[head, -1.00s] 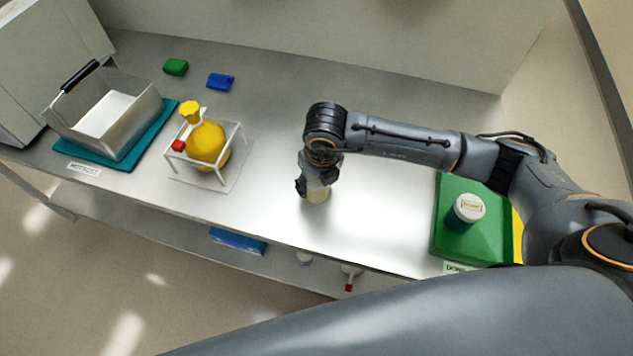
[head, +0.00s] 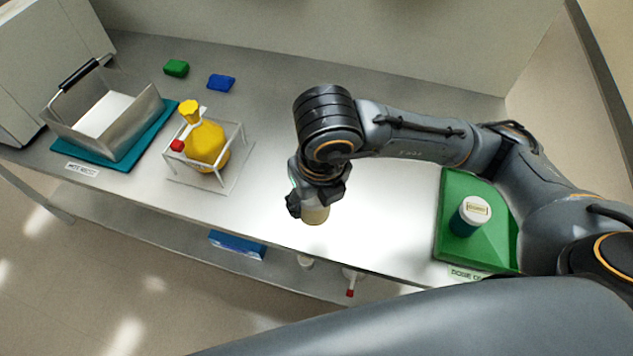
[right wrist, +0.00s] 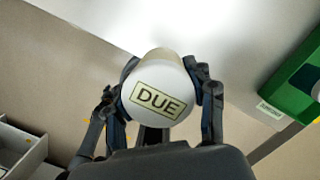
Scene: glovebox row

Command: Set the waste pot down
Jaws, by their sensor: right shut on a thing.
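My right gripper (head: 314,203) is shut around a pale tan pot (head: 315,216), over the front part of the steel bench. In the right wrist view the pot shows its round white lid (right wrist: 150,82) with a label reading "DUE", between the two fingers (right wrist: 166,92). The fingers hide much of its sides. The pot appears a little above the bench top, but its underside is hidden. My left gripper is out of view.
A teal pot with a white lid (head: 471,214) stands on a green mat (head: 475,260) at the right. A wire-framed yellow flask (head: 206,143) and a metal basket (head: 128,139) on a teal mat (head: 169,113) are at the left. Mid-bench is clear.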

